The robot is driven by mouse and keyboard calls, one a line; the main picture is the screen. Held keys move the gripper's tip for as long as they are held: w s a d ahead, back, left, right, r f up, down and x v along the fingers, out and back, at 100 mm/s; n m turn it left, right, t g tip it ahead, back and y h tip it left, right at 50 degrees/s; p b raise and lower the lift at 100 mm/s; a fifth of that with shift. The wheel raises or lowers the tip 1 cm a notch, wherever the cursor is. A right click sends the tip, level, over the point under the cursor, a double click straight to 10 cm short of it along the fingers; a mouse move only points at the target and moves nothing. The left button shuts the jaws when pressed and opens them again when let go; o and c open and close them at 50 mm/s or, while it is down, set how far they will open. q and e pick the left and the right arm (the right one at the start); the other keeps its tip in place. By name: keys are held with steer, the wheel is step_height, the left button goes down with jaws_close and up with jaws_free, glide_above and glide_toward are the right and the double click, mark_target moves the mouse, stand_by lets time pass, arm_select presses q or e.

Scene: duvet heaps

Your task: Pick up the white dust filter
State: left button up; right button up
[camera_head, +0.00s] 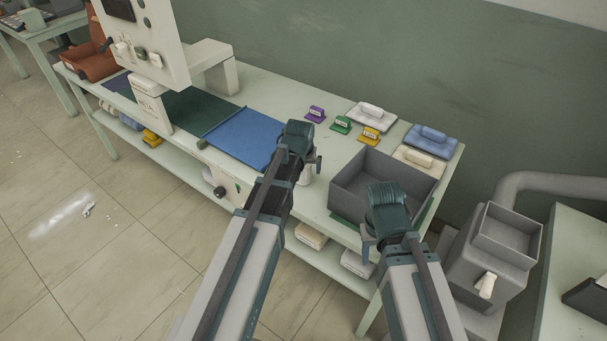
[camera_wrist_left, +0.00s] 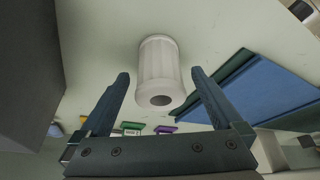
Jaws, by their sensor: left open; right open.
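The white dust filter (camera_wrist_left: 159,65) is a ribbed white cylinder with a dark hole in its end. It stands on the pale green table, and in the left wrist view it shows between the two fingers of my left gripper (camera_wrist_left: 160,88). The fingers are open, one on each side of it, with gaps to both sides. In the head view my left gripper (camera_head: 304,155) is over the table right of the blue mat and hides most of the filter. My right gripper (camera_head: 382,222) is open and empty in front of the grey bin.
The open grey bin (camera_head: 345,190) stands on the table close to the right of my left gripper. A blue mat (camera_head: 240,137) lies to the left. Small purple, green and yellow labelled blocks and larger pads line the back. A white machine (camera_head: 163,45) stands further left.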

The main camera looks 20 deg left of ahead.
arm_select(q)
steer(key=c, duration=1.5)
steer(key=shift+o, duration=0.2)
steer(key=shift+r, duration=0.1)
arm_select(e)
steer(key=shift+r, duration=0.1)
